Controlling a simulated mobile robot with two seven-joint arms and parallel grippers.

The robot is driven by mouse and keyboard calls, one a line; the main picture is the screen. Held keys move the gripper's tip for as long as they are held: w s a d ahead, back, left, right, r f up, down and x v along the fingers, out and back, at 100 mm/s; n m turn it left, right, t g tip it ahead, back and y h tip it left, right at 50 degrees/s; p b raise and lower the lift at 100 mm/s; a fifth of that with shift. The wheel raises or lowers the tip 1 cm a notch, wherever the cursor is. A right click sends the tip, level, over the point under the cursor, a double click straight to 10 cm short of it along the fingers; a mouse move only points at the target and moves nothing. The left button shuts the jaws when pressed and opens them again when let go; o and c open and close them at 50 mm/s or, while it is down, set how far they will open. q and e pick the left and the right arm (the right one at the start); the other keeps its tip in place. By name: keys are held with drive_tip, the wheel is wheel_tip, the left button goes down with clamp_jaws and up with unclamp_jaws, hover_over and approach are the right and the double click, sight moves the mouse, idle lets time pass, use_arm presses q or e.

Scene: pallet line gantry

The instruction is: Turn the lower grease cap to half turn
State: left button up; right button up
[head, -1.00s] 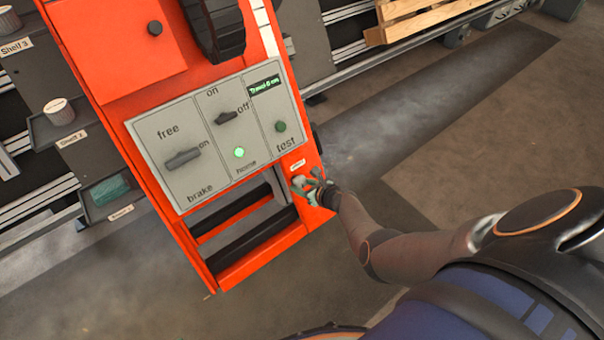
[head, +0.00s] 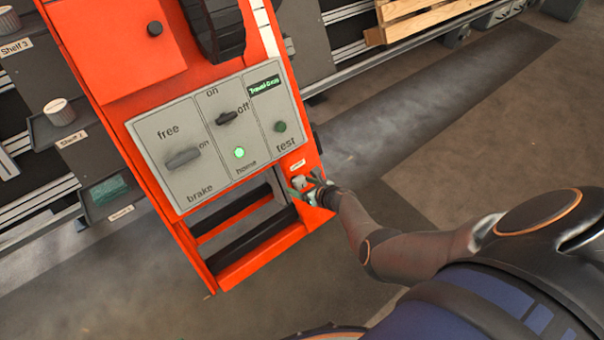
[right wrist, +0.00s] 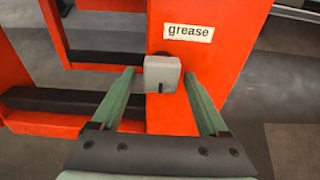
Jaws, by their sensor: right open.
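The grease cap (right wrist: 162,73) is a small light-grey block on a dark round base. It sits on the red frame just below the "grease" label (right wrist: 188,32). A short dark mark shows at its lower edge in the right wrist view. My right gripper (right wrist: 159,77) is open, with its green fingers on either side of the cap and a visible gap on each side. In the head view the right gripper (head: 307,186) is at the lower right corner of the red panel, largely covering the cap. My left gripper is not in view.
A grey control plate (head: 190,172) with brake, on/off and test controls is above and left of the gripper. A green home light (head: 239,153) is lit. Black bars (head: 255,232) cross the frame opening at left. Floor (head: 480,110) is clear to the right.

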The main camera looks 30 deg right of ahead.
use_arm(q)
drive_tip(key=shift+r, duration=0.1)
use_arm(e)
drive_tip(key=shift+s, duration=0.1)
drive_tip(key=shift+s+r+p, duration=0.2)
drive_tip(key=shift+r+p, duration=0.05)
drive_tip(key=shift+p, duration=0.15)
use_arm(q)
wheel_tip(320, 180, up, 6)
drive_tip(key=p, duration=0.8)
use_arm(e)
drive_tip(key=a+v, duration=0.1)
drive_tip(key=v, duration=1)
drive_tip(key=shift+s+d+r, duration=0.15)
drive_tip(key=shift+s+d, duration=0.15)
drive_tip(key=shift+d, duration=0.2)
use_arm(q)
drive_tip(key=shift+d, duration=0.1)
